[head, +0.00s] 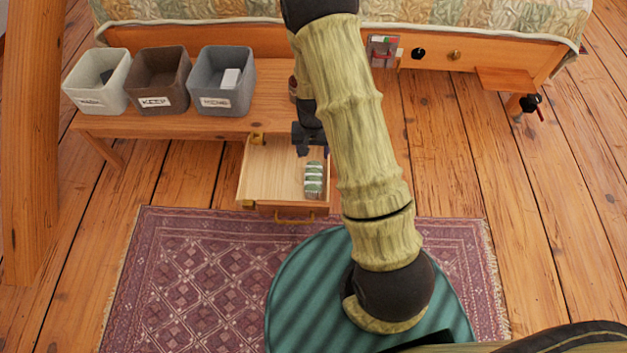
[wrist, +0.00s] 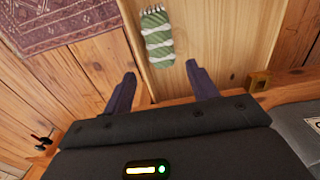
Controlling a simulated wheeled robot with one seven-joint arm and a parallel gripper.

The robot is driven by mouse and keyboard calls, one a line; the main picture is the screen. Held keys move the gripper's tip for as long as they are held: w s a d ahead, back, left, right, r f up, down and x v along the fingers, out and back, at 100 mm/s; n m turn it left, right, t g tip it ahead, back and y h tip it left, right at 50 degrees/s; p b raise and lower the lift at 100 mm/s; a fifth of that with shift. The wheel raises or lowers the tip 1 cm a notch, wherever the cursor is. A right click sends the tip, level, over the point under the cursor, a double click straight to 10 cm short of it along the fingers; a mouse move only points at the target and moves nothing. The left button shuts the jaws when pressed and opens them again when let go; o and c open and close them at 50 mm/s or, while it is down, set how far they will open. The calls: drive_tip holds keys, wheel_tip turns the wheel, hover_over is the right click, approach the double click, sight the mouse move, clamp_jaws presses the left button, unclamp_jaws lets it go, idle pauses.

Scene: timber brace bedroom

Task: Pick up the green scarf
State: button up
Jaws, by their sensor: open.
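The green scarf (head: 314,178) is a small rolled bundle with white bands. It lies in the open wooden drawer (head: 268,168), toward the drawer's right side. In the wrist view the scarf (wrist: 157,38) shows at the top, ahead of the fingertips, with white fringe at its far end. My gripper (wrist: 160,82) is open and empty, its two dark fingers spread apart. In the head view my gripper (head: 308,150) hangs over the back part of the drawer, just behind the scarf. No contact with the scarf shows.
Three labelled bins stand on the wooden bench: white (head: 98,82), brown (head: 160,82) and grey (head: 222,82). The drawer's front has a brass handle (head: 295,217). A patterned rug (head: 190,270) lies in front. A bed (head: 450,35) stands behind. A timber post (head: 32,140) rises at left.

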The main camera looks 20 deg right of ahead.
drive_tip(key=b, duration=0.3)
hover_over(313, 174)
wheel_tip(313, 174, down, 7)
drive_tip(key=shift+f, duration=0.1)
wheel_tip(313, 174, down, 5)
drive_tip(key=b, duration=0.4)
drive_tip(key=shift+d+f, duration=0.1)
drive_tip(key=c, duration=0.7)
drive_tip(key=shift+r, duration=0.2)
